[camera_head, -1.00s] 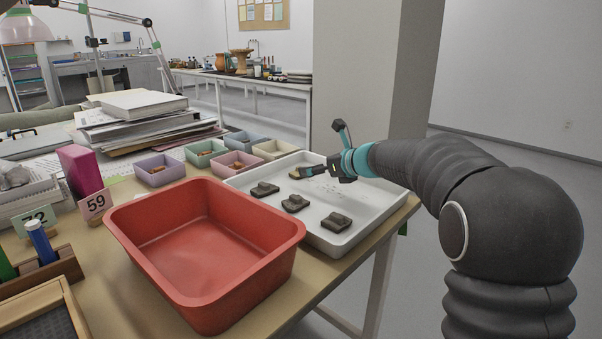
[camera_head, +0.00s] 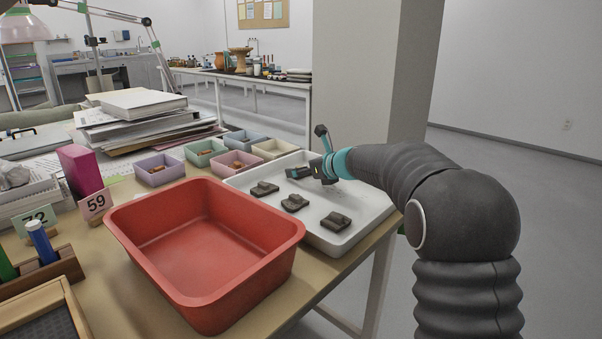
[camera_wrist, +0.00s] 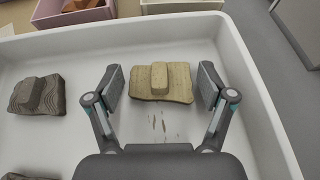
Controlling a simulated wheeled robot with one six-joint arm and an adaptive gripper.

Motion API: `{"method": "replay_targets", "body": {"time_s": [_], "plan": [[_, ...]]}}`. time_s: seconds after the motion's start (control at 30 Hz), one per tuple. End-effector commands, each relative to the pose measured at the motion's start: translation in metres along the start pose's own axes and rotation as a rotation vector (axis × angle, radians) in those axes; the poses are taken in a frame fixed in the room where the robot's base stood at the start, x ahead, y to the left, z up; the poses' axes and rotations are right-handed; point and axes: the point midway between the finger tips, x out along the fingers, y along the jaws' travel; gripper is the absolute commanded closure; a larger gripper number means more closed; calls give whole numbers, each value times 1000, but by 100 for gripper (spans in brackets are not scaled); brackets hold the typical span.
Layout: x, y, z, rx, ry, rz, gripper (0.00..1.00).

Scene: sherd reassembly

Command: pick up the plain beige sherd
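The plain beige sherd (camera_wrist: 162,82) lies on the floor of the white tray (camera_wrist: 70,148) in the wrist view, with a raised block on its top. My gripper (camera_wrist: 163,84) is open, with one finger on each side of the sherd and a small gap at each side. In the head view my gripper (camera_head: 300,172) is low over the far part of the tray (camera_head: 338,246), and it hides the beige sherd there. Dark sherds lie nearer in the tray, among them one with wavy ridges (camera_wrist: 38,95) at the left of the wrist view.
A red bin (camera_head: 205,250) stands left of the tray, close to its edge. Several small coloured boxes (camera_head: 160,176) stand behind it, some with brown pieces inside. The tray wall (camera_wrist: 262,75) rises to the right of my gripper.

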Motion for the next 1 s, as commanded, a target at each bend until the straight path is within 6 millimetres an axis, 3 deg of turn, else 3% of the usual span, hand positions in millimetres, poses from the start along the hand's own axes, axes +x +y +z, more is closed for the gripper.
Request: {"method": "replay_targets", "body": {"time_s": [0.03,0.13,0.17,0.57,0.87,1.0], "plan": [[0,0,0,0,0,0,42],[0,0,0,0,0,0,67],[0,0,0,0,0,0,69],[-2,0,5,-2,-1,0,69],[-16,0,40,-3,-3,0,69],[-9,-19,56,-2,-1,-2,69]]}}
